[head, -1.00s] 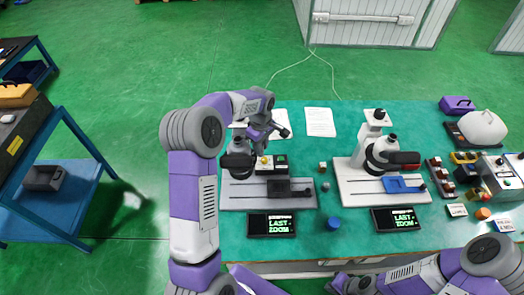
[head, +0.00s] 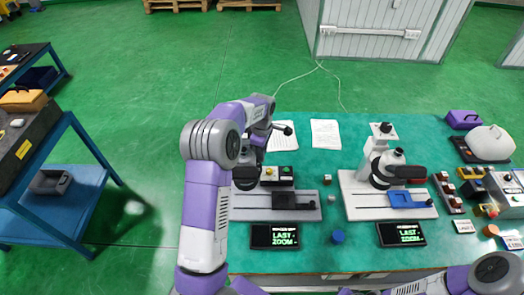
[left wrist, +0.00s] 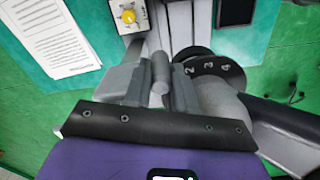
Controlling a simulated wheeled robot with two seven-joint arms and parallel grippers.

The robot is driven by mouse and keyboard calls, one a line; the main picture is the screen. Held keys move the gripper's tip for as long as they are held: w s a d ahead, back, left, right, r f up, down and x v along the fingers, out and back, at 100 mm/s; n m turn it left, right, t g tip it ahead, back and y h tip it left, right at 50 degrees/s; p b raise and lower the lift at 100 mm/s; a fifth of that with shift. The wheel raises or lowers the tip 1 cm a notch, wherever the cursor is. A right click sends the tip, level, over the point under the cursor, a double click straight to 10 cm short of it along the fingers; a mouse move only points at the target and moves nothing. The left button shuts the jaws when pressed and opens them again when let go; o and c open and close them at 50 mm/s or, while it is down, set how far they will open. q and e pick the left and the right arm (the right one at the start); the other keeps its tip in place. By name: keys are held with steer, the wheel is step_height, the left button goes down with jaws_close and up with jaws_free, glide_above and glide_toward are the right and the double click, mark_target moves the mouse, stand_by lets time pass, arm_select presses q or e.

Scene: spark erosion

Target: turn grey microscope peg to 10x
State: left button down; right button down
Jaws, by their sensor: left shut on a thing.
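The grey microscope stands at the left of the green bench, with its grey base (head: 245,214) and black stage (head: 294,201) showing in the head view. My left arm hides much of its upper part. My left gripper (head: 258,146) is at its top. In the left wrist view, my left gripper (left wrist: 152,88) is shut on a short grey peg (left wrist: 160,68). A dark dial (left wrist: 214,68) beside the peg carries the white numerals 2, 3 and 4. My right arm (head: 450,284) lies along the lower right edge; its jaws cannot be made out.
A white microscope (head: 382,160) with a blue stage (head: 405,200) stands to the right. Two dark displays (head: 275,236) (head: 401,234) read "LAST ZOOM". A blue knob-like piece (head: 337,237) lies between them. Paper sheets (head: 325,133) lie behind. A control box (head: 505,190) is far right.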

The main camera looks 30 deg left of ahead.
arm_select(q)
steer(key=c, duration=1.2)
jaws_free()
steer(key=shift+r, duration=0.15)
step_height(320, 180, up, 7)
steer(key=shift+r, duration=0.2)
